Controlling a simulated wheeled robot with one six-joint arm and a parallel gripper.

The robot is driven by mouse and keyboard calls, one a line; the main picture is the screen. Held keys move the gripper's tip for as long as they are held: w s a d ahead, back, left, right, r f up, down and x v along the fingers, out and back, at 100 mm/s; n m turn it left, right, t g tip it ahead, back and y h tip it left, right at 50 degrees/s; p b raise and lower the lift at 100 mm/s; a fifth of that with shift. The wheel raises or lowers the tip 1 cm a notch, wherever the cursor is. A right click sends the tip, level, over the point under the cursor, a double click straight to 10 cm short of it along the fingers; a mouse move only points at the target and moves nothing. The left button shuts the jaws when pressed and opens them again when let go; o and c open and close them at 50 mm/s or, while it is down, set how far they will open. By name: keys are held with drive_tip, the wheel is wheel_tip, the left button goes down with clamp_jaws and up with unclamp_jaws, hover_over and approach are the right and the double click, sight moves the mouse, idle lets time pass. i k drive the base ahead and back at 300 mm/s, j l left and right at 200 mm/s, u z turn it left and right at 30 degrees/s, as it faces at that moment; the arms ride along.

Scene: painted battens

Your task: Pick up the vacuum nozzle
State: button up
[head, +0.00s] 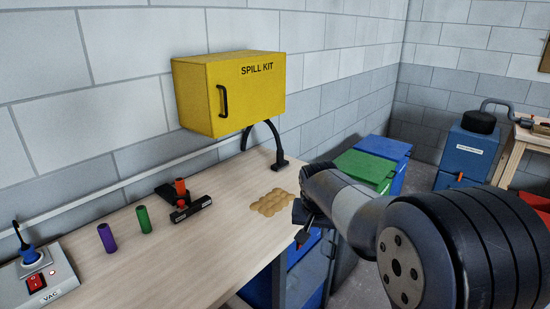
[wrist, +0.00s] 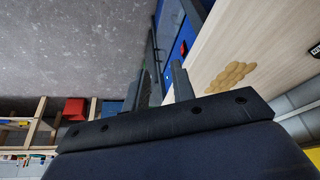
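A black, flat, wide piece with an orange-red upright stub, which looks like the vacuum nozzle (head: 192,209), lies on the workbench (head: 215,245) in the head view, left of the bench's middle. It does not show in the wrist view. My gripper (head: 303,232) is at the bench's front right edge, well to the right of the nozzle and apart from it. In the wrist view my gripper (wrist: 161,72) has its two fingers apart with nothing between them, so it is open and empty. My arm hides part of the bench's right end.
A tan lumpy patch (head: 270,202) lies on the bench. Green (head: 144,220) and purple (head: 107,238) cylinders stand left of the nozzle. A VAC switch box (head: 40,277) is at far left. A yellow spill kit cabinet (head: 225,95) overhangs the back. Blue bins stand beyond the bench.

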sight(281, 163)
drive_tip(key=i+l+u, duration=0.2)
drive_tip(key=u, duration=0.25)
drive_tip(key=i+l+u, duration=0.25)
drive_tip(key=u, duration=0.15)
drive_tip(key=i+l, duration=0.2)
drive_tip(key=l, duration=0.15)
drive_tip(key=i+l+u, duration=0.1)
drive_tip(key=l, duration=0.25)
drive_tip(key=i+l, duration=0.25)
drive_tip(key=i+l+u, duration=0.1)
drive_tip(key=l, duration=0.4)
drive_tip(key=i+l, duration=0.2)
drive_tip(key=l, duration=0.15)
drive_tip(key=i+l+u, duration=0.1)
drive_tip(key=l, duration=0.3)
drive_tip(key=i, duration=0.1)
